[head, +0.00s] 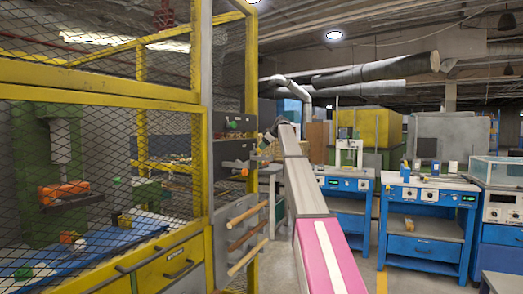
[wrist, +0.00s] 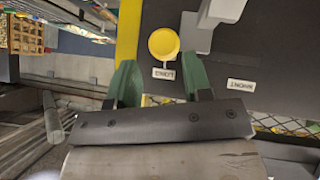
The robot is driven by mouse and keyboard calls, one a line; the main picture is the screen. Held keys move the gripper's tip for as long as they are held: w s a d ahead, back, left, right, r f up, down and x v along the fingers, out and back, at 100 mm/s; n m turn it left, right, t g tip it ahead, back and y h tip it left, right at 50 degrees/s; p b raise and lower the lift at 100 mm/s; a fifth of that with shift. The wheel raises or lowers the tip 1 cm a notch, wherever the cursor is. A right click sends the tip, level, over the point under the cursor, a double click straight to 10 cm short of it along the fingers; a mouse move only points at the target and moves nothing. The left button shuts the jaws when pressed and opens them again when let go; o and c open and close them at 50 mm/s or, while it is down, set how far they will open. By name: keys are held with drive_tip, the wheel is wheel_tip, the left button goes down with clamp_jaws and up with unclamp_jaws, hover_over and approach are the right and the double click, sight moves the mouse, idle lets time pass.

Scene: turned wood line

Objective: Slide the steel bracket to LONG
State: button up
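A grey steel bracket (wrist: 205,28) shows at the top of the wrist view, in front of a dark panel (wrist: 275,45); its upper part is cut off by the frame edge. A white label (wrist: 165,73), upside down and apparently reading LONG, sits under a round yellow knob (wrist: 163,43). Another upside-down label (wrist: 242,86), apparently SHORT, is further right. My gripper (wrist: 160,78) has its two green fingers apart, with the LONG label seen between them. The right finger appears close to the bracket's lower end; I cannot tell whether they touch. Nothing is held.
In the head view a yellow mesh cage (head: 105,95) stands at left, with dark panels (head: 232,124) on its near side and wooden bars (head: 246,238) below them. Blue workbenches (head: 420,245) stand at right. Some floor is visible between the cage and the benches.

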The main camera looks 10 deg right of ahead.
drive_tip(key=v, duration=0.6)
drive_tip(key=shift+s+d+r, duration=0.15)
drive_tip(key=shift+s+r, duration=0.05)
drive_tip(key=shift+r, duration=0.1)
